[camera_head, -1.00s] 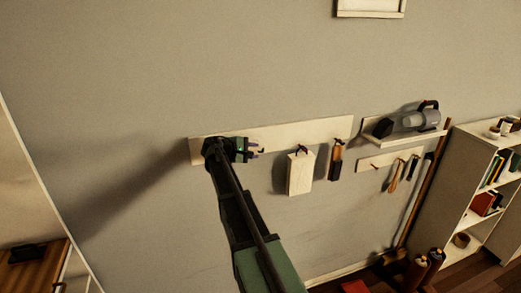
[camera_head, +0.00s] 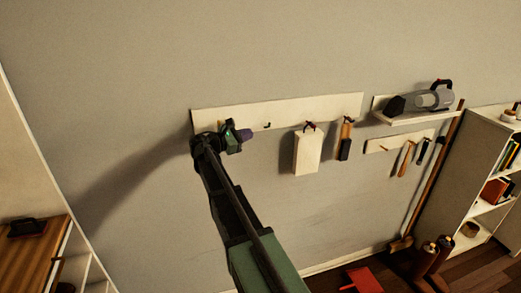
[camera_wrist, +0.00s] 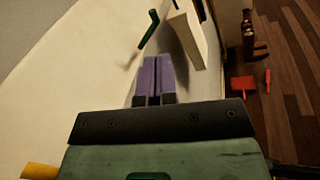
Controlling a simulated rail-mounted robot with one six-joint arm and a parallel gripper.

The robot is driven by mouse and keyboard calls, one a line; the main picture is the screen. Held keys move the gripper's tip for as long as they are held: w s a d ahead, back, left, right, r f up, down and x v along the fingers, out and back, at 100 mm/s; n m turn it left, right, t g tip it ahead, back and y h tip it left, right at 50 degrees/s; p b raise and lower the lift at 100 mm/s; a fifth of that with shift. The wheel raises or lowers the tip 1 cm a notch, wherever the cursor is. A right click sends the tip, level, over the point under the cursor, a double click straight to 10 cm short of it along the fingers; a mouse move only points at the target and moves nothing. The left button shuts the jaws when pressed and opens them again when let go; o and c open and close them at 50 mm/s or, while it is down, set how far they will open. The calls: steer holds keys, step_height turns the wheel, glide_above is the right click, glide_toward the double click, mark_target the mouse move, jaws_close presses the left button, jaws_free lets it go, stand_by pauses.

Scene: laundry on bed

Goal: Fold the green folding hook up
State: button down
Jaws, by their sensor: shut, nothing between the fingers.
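The green folding hook (camera_wrist: 149,30) is on the pale wall board, ahead of my gripper in the wrist view. It shows as a slim green arm slanting out from the board. In the head view the hook (camera_head: 267,125) is a tiny dark shape right of my gripper. My gripper (camera_head: 246,134) is just below the board's lower edge, left of the hook. In the wrist view its purple fingers (camera_wrist: 155,70) are together with nothing between them, and they appear apart from the hook. The hook's hinge is too small to make out.
The pale board (camera_head: 310,105) runs along the wall. A white cutting board (camera_head: 307,153) and a brown-handled tool (camera_head: 345,139) hang to the right. A shelf (camera_head: 405,117) carries a grey hand-held vacuum (camera_head: 433,99). The wall below the board is bare near my gripper.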

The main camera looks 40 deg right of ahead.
mark_target(267, 127)
steer(key=a+f+n+t+h+b, duration=0.1)
steer(key=a+f+n+h+b, duration=0.45)
steer(key=f+n+b, duration=0.55)
steer(key=shift+n+h, duration=0.25)
steer(key=shift+n, duration=0.05)
steer(key=p+x, duration=0.2)
steer(key=x, duration=0.3)
steer(key=r+p+x, duration=0.1)
steer(key=x, duration=0.4)
steer(key=a+r+p+x, duration=0.1)
steer(key=p+x, duration=0.1)
steer(key=x, duration=0.4)
steer(key=shift+w+a+p, duration=0.1)
steer(key=shift+w+p, duration=0.15)
steer(key=shift+p, duration=0.1)
